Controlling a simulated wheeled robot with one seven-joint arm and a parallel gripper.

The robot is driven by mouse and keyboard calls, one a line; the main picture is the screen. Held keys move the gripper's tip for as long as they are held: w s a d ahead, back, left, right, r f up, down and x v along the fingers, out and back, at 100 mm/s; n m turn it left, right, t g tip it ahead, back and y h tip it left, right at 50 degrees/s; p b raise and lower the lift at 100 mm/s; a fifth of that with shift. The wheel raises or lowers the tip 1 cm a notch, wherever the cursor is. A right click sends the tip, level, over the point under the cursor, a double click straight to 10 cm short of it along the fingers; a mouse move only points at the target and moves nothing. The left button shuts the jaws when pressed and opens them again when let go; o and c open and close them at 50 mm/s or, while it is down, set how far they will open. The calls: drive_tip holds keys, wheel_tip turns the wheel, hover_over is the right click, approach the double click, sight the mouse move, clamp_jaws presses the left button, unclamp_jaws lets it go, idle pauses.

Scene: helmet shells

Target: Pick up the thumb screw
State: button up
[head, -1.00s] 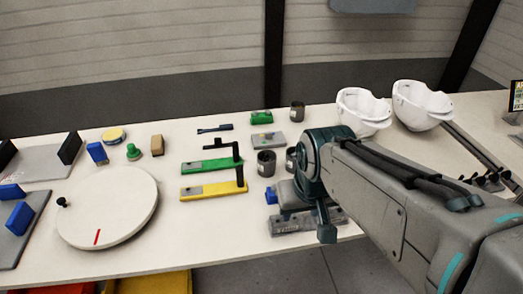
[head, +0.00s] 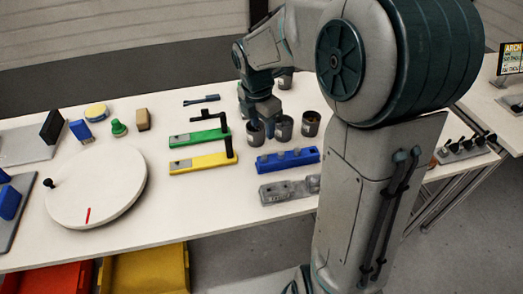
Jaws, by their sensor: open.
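I cannot pick out the thumb screw with certainty. It may lie inside one of the dark cups or be hidden by my arm. My gripper (head: 265,125) points down over the cup group, with its jaws low between the left cup (head: 255,133) and the middle cup (head: 284,129). Its fingertips are partly hidden, and I see nothing held. A third cup (head: 310,124) stands just to the right. The insides of the cups are too small to read.
In front of the cups lie a blue block (head: 288,160) and a grey block (head: 285,191). To the left are green (head: 200,138) and yellow (head: 203,162) bars with black posts, and a white turntable (head: 95,190). My arm hides the right part of the table.

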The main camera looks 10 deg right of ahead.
sight(264, 156)
drive_tip(key=shift+n, duration=0.7)
drive_tip(key=f, duration=0.4)
drive_tip(key=w+f, duration=0.1)
drive_tip(key=f, duration=0.4)
drive_tip(key=w+d+f, duration=0.1)
drive_tip(key=f, duration=0.4)
drive_tip(key=shift+f, duration=0.15)
clamp_jaws()
